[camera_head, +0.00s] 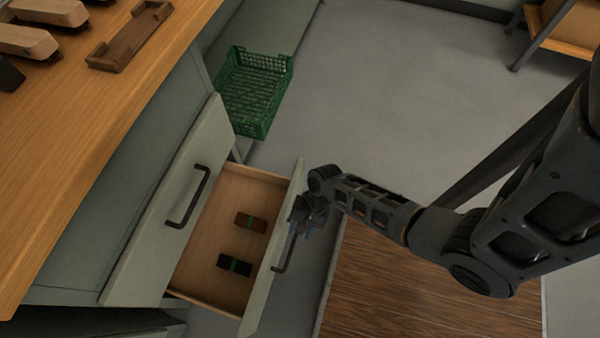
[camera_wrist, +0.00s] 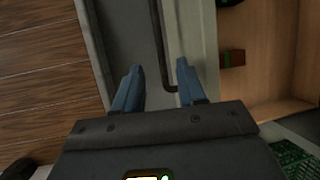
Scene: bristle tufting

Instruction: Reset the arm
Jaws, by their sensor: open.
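My gripper (camera_head: 303,222) is at the front of the pulled-out drawer (camera_head: 215,231), close to its handle (camera_head: 284,252). In the wrist view my gripper (camera_wrist: 160,80) has its two blue fingers apart with nothing held between them. The handle (camera_wrist: 158,45) shows as a dark bar near the fingertips; I cannot tell whether they touch. The drawer front (camera_wrist: 197,45) lies just to the right of the fingers. My arm reaches in from the right in the head view.
The drawer holds a brown block (camera_head: 251,222) and a black block (camera_head: 235,265), each with a green band. A green crate (camera_head: 262,122) stands behind the drawer. A wooden worktop (camera_head: 75,150) is at left, with a brown tray (camera_head: 130,36). Open floor (camera_head: 400,90) lies beyond.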

